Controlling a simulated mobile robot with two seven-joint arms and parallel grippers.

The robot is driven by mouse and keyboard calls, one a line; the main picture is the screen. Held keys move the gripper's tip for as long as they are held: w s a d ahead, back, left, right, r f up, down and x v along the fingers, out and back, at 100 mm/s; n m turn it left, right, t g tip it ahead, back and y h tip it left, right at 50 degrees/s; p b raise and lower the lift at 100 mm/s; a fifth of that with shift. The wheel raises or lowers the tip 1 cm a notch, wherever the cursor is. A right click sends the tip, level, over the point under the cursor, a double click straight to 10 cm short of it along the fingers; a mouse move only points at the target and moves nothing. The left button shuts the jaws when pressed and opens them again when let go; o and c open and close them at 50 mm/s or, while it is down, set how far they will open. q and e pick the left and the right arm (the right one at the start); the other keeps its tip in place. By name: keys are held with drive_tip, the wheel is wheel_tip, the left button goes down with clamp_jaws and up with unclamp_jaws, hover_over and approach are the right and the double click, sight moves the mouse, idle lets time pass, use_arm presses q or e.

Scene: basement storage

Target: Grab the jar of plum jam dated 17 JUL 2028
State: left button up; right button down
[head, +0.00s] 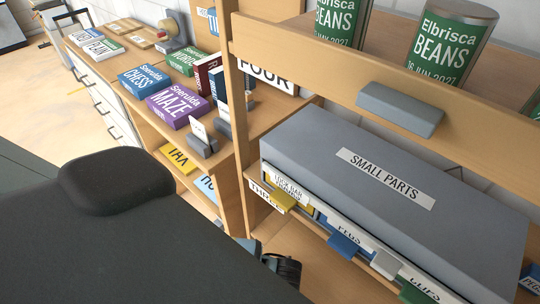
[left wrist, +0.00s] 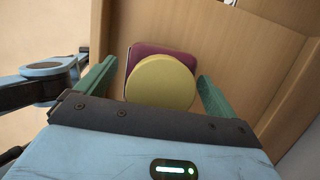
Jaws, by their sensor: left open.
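In the left wrist view, a jar with a round yellow lid (left wrist: 160,82) stands between the two green fingers of my left gripper (left wrist: 157,70). Its maroon body (left wrist: 140,50) shows past the lid's far edge. The fingers are apart, with a gap on each side of the lid. No label or date on this jar is readable from here, so I cannot tell which jar it is. The jar does not show in the head view. My right gripper is in neither view.
Wooden panels (left wrist: 235,50) lie beyond and to the right of the jar. In the head view, a grey SMALL PARTS box (head: 400,165) fills a shelf at right. Green bean cans (head: 450,45) stand above it. Game boxes (head: 180,103) lie on a counter at left.

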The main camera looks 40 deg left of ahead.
use_arm(q)
drive_tip(key=shift+x, duration=0.9)
drive_tip(key=c, duration=1.2)
drive_tip(key=shift+c, duration=1.5)
